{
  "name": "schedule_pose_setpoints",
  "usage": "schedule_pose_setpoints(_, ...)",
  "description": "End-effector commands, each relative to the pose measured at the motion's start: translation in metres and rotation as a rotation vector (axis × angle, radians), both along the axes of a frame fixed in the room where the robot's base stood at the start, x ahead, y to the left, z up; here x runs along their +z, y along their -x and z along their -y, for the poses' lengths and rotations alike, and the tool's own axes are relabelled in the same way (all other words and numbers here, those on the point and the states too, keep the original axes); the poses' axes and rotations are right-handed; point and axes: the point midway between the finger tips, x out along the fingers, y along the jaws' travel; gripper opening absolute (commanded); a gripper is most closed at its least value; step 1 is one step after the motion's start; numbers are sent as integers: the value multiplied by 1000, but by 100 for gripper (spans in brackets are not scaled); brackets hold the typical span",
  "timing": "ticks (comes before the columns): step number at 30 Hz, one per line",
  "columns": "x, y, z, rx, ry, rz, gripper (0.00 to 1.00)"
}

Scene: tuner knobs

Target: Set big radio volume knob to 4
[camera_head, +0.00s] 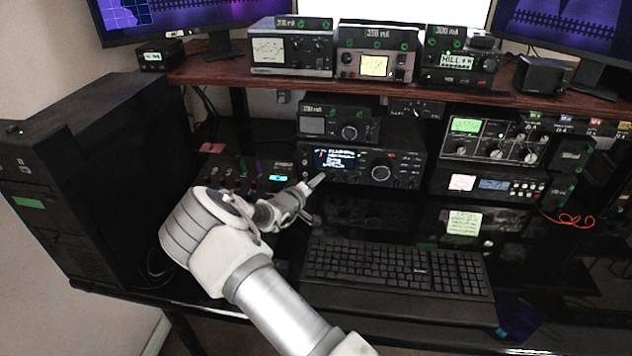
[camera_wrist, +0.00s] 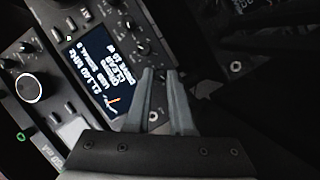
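The big radio (camera_head: 408,158) stands under the shelf with a lit display (camera_head: 340,160) and a large ringed tuning knob (camera_head: 380,173). My gripper (camera_head: 318,180) is at the lower left front of the radio. In the wrist view its two fingers (camera_wrist: 160,72) are a little apart, and nothing is clamped between them. A small round control (camera_wrist: 153,115) shows in the gap, beside the display end. I cannot tell which knob is the volume knob or read its setting.
A keyboard (camera_head: 395,268) lies in front of the radio. A smaller unit (camera_head: 338,122) sits on top of the radio, and more radio gear (camera_head: 490,140) stands to the right. A black computer tower (camera_head: 95,180) is at the left.

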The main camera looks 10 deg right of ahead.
Motion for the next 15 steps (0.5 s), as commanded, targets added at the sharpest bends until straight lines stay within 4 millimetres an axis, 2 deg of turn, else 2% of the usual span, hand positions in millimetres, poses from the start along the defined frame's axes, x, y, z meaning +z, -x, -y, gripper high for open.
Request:
schedule_pose_setpoints(1,0,0,0,0,0,0,10)
schedule_pose_setpoints(3,0,0,0,0,0,0,0)
schedule_pose_setpoints(15,1,0,0,0,-16,6,0)
